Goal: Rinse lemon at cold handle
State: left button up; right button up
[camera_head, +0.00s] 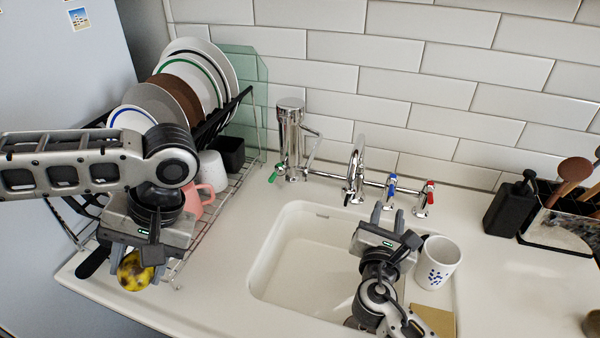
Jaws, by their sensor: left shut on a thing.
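The lemon (134,272), yellow with dark patches, is held in my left gripper (137,262), which is shut on it at the left end of the counter, beside the dish rack. My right gripper (388,214) is over the right part of the sink, with its two fingers apart and pointing towards the taps. The blue cold handle (391,186) stands just beyond those fingertips; I cannot tell whether they touch it. The chrome spout (355,172) is left of the blue handle. The sink (300,262) looks empty where visible; my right arm hides part of it.
The red handle (430,190) is right of the blue one. A white mug with blue dots (438,262) stands close to my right gripper. A dish rack (226,190) with plates and a pink mug (196,203) is at the left. A black bottle (510,207) stands at the right.

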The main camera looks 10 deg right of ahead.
aim_at(392, 186)
jog(key=x, duration=0.9)
jog(key=shift+d, duration=0.1)
grip_shut()
jog(key=shift+r, duration=0.1)
